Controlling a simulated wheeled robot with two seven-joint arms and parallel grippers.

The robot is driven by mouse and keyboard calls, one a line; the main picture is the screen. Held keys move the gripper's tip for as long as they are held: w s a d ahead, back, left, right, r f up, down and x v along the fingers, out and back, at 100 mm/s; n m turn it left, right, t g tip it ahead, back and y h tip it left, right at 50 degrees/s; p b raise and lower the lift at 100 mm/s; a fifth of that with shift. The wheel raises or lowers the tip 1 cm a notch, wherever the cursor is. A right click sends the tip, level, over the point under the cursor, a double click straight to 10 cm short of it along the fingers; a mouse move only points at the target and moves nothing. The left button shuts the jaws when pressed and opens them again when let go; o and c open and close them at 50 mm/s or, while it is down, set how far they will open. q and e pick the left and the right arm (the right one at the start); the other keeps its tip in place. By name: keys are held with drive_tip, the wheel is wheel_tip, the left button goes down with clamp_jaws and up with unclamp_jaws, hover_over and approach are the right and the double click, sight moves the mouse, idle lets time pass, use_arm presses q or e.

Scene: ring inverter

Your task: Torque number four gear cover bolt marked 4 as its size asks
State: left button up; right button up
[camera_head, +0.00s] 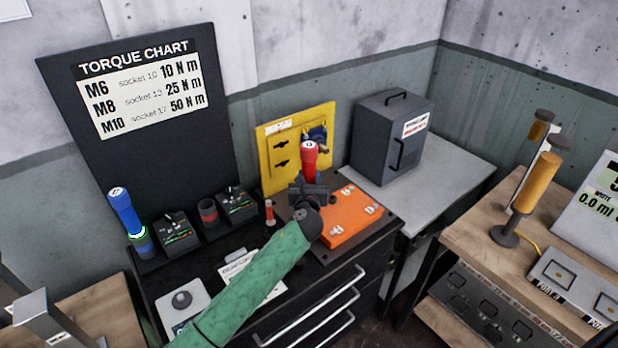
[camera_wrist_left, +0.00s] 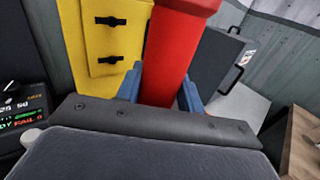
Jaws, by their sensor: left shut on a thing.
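My left gripper (camera_head: 311,184) is shut on a red torque driver marked 13 (camera_head: 310,158), held upright above the bench. In the left wrist view the red driver (camera_wrist_left: 172,50) stands between the blue fingers; its lower end is hidden. The orange gear cover (camera_head: 345,226) lies on a dark plate just right of the gripper. Several bolts (camera_head: 370,210) show on it, their numbers too small to read; my arm may hide others. The torque chart (camera_head: 140,85) reads M6 socket 10 10 N m, M8 socket 13 25 N m, M10 socket 17 50 N m.
A blue driver (camera_head: 124,212) stands in its holder at the left. A yellow panel (camera_head: 275,165) and a grey cabinet (camera_head: 390,140) stand behind. A side table (camera_head: 480,215) is at right.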

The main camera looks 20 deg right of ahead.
sight(309, 172)
use_arm(q)
drive_tip(key=shift+s+a+f+b, duration=0.15)
drive_tip(key=shift+f+b, duration=0.6)
drive_tip(key=shift+f, duration=0.4)
idle(0.9)
drive_tip(key=shift+f, duration=0.1)
drive_tip(key=shift+r+p, duration=0.35)
drive_tip(key=shift+p, duration=0.25)
idle(0.4)
drive_tip(key=shift+d+r+p, duration=0.2)
drive_tip(key=shift+r+p, duration=2.15)
drive_tip(key=shift+r, duration=0.3)
